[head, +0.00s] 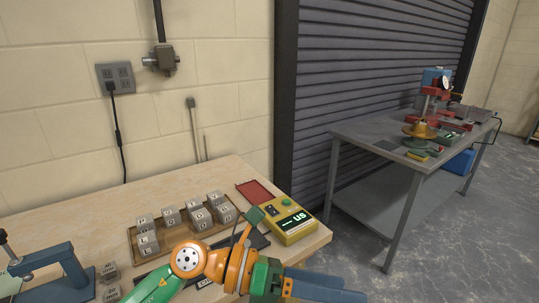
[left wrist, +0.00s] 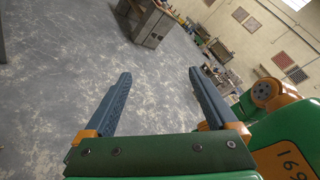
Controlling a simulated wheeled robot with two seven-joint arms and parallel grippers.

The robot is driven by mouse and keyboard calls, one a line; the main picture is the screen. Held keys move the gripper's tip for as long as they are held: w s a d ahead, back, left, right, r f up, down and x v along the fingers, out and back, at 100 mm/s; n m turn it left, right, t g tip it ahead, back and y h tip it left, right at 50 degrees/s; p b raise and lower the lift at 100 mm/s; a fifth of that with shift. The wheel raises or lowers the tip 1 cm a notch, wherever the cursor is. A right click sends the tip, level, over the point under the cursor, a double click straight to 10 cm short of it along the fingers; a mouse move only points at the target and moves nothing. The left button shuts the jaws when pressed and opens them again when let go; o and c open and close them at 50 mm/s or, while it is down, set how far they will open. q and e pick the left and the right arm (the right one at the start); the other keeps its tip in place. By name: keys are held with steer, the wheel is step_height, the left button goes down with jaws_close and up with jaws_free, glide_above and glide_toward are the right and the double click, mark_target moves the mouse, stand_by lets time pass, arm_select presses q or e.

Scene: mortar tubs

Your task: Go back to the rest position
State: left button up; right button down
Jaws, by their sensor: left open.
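My left gripper (head: 335,288) is at the bottom of the head view, beyond the front right corner of the wooden bench (head: 75,222). Its two blue-grey fingers point right. In the left wrist view the left gripper (left wrist: 160,73) has its fingers wide apart, with nothing between them and only floor behind. The orange and green arm crosses in front of the bench's front edge and hides part of it. My right gripper is not seen in the head view.
On the bench are a wooden tray (head: 134,236) of several lettered metal blocks, a yellow meter (head: 291,227), a red tray (head: 255,192) and a blue press (head: 58,262). A grey metal table (head: 360,129) stands at right, with open floor (head: 450,240) before it.

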arm_select(q)
steer(key=w+a+r+n+t+h, duration=0.2)
steer(key=w+a+r+n+t, duration=0.15)
steer(key=n+t, duration=0.5)
steer(key=w+a+r+n+t+h, duration=0.25)
steer(key=w+r+n+t, duration=0.2)
steer(key=n+t, duration=0.45)
steer(key=w+a+f+n+y, duration=0.2)
steer(key=a+f+n+y, duration=1.55)
steer(key=n, duration=0.45)
steer(key=s+a+f+n+g+y, duration=0.3)
steer(key=s+f+n+g, duration=0.2)
steer(key=s+f+g, duration=1.1)
steer(key=s+f+t, duration=0.1)
steer(key=s+f, duration=0.3)
steer(key=f, duration=0.5)
steer(key=s+f+t, duration=0.2)
steer(key=s+f, duration=0.1)
steer(key=f, duration=0.6)
steer(key=s+a+f+g, duration=0.1)
steer(key=s+f, duration=1)
steer(key=s, duration=0.2)
steer(key=shift+a+f, duration=0.3)
steer(key=shift+a, duration=0.1)
